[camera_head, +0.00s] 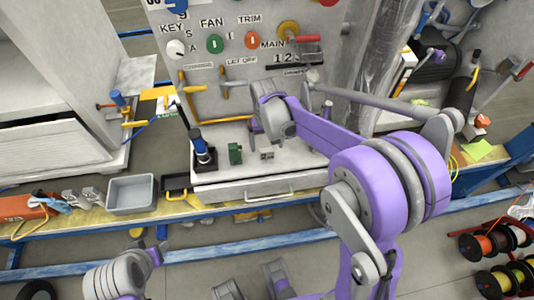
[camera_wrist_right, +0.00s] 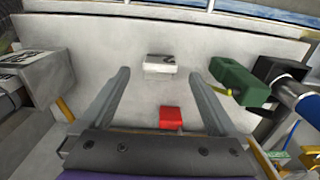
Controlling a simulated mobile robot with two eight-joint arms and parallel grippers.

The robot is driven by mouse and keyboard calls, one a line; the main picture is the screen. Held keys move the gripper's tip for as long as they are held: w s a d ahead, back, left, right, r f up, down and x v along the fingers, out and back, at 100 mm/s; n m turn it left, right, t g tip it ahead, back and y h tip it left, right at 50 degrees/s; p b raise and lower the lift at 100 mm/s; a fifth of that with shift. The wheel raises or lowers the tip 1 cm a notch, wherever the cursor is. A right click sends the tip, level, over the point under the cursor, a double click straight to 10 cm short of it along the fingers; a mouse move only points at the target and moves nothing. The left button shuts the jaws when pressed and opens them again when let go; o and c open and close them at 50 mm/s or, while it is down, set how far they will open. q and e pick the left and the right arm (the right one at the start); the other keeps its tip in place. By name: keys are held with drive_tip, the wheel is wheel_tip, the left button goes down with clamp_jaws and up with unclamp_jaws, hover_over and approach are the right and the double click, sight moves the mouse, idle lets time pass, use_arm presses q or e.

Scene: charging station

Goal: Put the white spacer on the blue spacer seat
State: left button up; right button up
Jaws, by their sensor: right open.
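I cannot clearly make out a white spacer or a blue spacer seat. A small whitish block with dark marks (camera_wrist_right: 160,66) sits on the grey ledge in the right wrist view; the head view shows a small grey piece there (camera_head: 267,155). My right gripper (camera_wrist_right: 160,77) is open and empty over the ledge, its fingers apart on either side of this block. A red block (camera_wrist_right: 170,118) shows between the fingers, nearer the palm. In the head view the right gripper (camera_head: 262,129) is partly hidden by its own wrist, before the panel.
A green block (camera_head: 235,154) and a blue cylinder (camera_head: 198,143) in a black base stand left of the grey piece. A panel (camera_head: 228,75) with knobs and hooks rises behind the ledge. A grey bin (camera_head: 131,208) stands at left on the bench.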

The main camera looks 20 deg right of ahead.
sight(267, 150)
wheel_tip(267, 150, down, 4)
drive_tip(key=shift+f, duration=0.1)
clamp_jaws()
idle(0.5)
